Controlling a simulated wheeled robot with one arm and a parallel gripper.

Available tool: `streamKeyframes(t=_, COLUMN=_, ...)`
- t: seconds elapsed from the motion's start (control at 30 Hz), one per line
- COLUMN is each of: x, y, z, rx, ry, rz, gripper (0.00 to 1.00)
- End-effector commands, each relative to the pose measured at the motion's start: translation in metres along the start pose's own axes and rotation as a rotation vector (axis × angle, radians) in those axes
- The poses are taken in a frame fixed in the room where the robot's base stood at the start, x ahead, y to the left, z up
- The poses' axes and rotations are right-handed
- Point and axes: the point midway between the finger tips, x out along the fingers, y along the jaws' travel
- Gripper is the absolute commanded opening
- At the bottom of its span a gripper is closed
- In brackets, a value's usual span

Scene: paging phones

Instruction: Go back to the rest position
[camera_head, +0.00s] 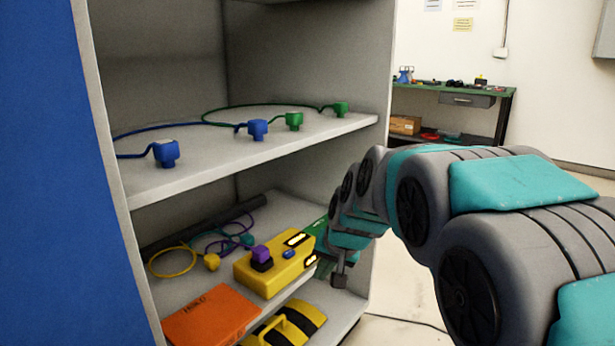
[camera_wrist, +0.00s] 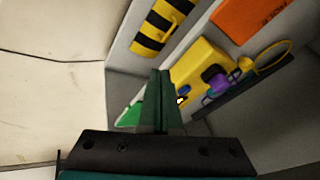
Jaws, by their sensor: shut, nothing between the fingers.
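My arm reaches from the right in the head view to the right end of the lower shelf (camera_head: 277,306). In the wrist view my gripper (camera_wrist: 160,75) is shut and empty, its two fingers side by side. It is close to the right end of a yellow box (camera_head: 272,268), which has a purple button, a blue button and lit white strips. The yellow box also shows just beyond the fingers in the wrist view (camera_wrist: 202,62). I cannot tell whether they touch. In the head view the fingertips are hard to make out.
An orange HOLD box (camera_head: 208,318) lies left of the yellow box. Cables with yellow, teal and purple plugs lie behind. A black-and-yellow striped case (camera_head: 285,327) is below. The upper shelf (camera_head: 225,162) holds blue and green plugs. Floor (camera_head: 400,300) right of the cabinet is mostly free.

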Motion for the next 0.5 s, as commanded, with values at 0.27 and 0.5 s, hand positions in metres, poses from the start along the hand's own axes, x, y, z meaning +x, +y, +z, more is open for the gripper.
streamKeyframes(t=0.27, x=-0.063, y=0.084, z=0.134, rx=-0.078, ry=-0.237, rz=0.147, gripper=0.0)
streamKeyframes(t=0.5, x=-0.111, y=0.143, z=0.248, rx=-0.132, ry=-0.444, rz=0.248, gripper=0.0)
